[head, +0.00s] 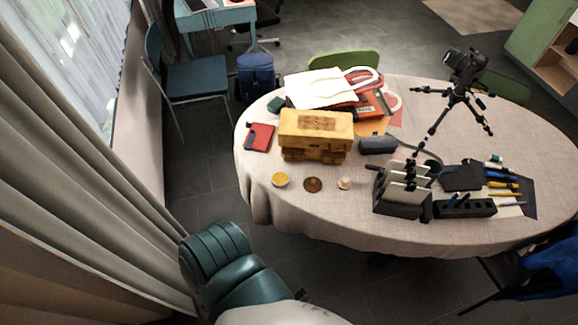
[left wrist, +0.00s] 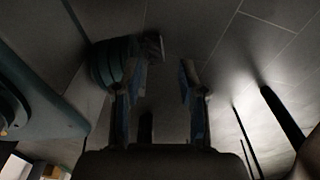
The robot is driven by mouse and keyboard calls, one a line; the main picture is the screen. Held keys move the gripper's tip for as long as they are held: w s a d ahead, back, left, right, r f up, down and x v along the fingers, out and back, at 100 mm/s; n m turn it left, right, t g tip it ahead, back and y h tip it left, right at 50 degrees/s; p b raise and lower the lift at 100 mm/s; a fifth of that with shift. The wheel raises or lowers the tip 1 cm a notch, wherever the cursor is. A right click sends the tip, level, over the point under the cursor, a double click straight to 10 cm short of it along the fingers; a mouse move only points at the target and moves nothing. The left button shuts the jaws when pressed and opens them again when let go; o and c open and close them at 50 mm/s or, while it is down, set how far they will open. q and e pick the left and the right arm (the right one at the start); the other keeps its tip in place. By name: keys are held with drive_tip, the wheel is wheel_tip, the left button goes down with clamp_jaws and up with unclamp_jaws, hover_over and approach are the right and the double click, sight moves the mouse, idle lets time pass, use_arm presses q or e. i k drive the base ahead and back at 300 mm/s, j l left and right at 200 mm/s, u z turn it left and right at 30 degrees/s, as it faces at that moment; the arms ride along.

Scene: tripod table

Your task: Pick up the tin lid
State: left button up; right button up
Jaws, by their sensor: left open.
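Three small round things lie in a row near the table's front left edge in the head view: a yellow-topped, tin-like disc (head: 280,179), a flat dark brown disc (head: 313,184) and a small pale knob-like thing (head: 344,183). I cannot tell for sure which is the tin lid; the yellow and brown discs are both lid-like. My left gripper (left wrist: 162,70) shows in the left wrist view with its fingers apart and nothing between them, over dark floor. No gripper shows in the head view, only a dark green arm part of mine, clear of the table.
The cloth-covered round table (head: 255,208) also bears a yellow wooden box (head: 316,127) behind the discs, a red notebook (head: 259,137), a dark block holder (head: 403,196) to the right and a tripod with camera (head: 466,70). A grey curtain (head: 90,170) hangs at left.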

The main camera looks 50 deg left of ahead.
sight(312, 185)
drive_tip(key=j+u, duration=0.15)
drive_tip(key=u, duration=1.55)
